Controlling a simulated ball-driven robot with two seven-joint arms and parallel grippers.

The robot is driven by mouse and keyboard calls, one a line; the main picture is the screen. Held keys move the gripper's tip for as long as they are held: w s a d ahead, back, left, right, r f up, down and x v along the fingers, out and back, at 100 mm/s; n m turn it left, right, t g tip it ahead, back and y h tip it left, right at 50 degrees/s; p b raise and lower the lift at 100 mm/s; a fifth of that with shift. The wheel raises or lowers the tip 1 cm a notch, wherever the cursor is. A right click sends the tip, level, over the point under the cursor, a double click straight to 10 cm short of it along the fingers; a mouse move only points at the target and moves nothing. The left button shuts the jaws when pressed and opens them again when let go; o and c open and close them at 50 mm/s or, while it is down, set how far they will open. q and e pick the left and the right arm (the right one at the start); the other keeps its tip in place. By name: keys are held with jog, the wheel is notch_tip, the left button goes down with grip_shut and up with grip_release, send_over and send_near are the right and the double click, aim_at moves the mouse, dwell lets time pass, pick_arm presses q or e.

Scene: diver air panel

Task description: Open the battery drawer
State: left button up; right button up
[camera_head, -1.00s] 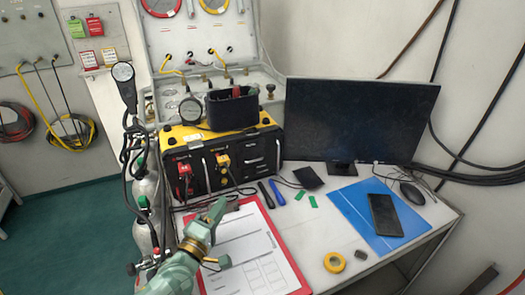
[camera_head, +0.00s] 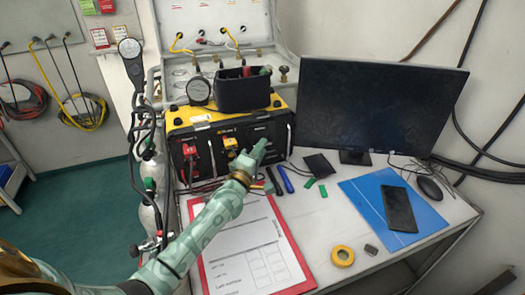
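A black and yellow power box (camera_head: 205,146) stands on the white desk, with a red and a yellow connector on its front. The battery drawer looks to be the dark panel (camera_head: 262,130) at the right of that front, and it seems closed. My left gripper (camera_head: 257,150), pale green, is in front of this panel and hides its lower part. I cannot tell whether it touches the panel or whether its fingers are apart. My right gripper is not in view.
A red clipboard (camera_head: 291,232) with paper lies under my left arm. Markers (camera_head: 286,180), a monitor (camera_head: 372,107), a blue folder (camera_head: 354,194) with a phone, and yellow tape (camera_head: 342,256) are to the right. A black bin (camera_head: 241,92) sits on the box.

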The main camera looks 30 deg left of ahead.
pick_arm(q)
jog(key=shift+w+r, duration=0.15)
jog(key=shift+w, duration=0.4)
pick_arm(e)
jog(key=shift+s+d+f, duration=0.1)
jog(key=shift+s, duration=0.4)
